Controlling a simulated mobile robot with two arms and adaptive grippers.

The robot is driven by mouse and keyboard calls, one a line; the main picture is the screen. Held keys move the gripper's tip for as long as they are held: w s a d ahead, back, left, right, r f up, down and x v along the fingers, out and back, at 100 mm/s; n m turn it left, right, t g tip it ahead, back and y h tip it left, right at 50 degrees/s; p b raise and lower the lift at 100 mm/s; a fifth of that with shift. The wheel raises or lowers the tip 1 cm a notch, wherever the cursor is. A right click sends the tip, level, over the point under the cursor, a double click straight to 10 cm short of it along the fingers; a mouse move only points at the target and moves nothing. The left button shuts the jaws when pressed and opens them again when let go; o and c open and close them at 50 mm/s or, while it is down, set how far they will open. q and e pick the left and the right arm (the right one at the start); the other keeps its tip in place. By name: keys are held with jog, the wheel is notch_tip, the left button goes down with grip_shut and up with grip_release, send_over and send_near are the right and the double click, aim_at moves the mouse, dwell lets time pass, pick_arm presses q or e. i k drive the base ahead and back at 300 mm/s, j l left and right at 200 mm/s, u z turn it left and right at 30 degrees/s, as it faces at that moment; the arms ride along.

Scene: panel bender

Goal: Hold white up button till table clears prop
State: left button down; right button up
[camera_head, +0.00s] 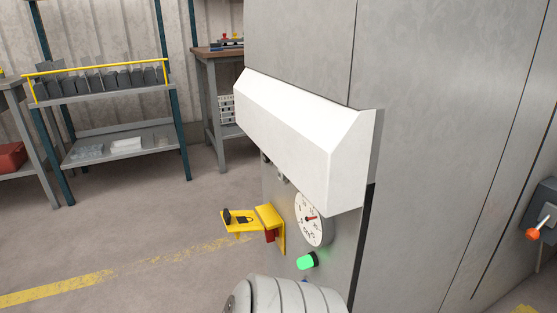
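The grey machine (440,130) fills the right half of the head view, with a white angled hood (290,125) sticking out from its side. Below the hood are a round white dial (311,219) with a red pointer and a lit green button (307,261). A yellow bracket (268,216) with a padlock mark and a red part sits left of the dial. I cannot make out a white button, a table of the machine or a prop. A grey ribbed rounded part, probably my own arm, shows at the bottom middle. Neither gripper is in view.
A lever with an orange knob (533,234) is on a grey box at the right edge. A shelf rack (105,95) with grey bins and a workbench (212,52) stand at the back left. The floor (150,225) at left is clear, with a yellow line.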

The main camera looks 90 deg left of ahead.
aim_at(281, 176)
jog(key=k+j, duration=0.9)
jog(key=j, duration=0.15)
jog(key=k+j+u, duration=0.1)
jog(key=k+j, duration=0.75)
jog(key=j, duration=0.3)
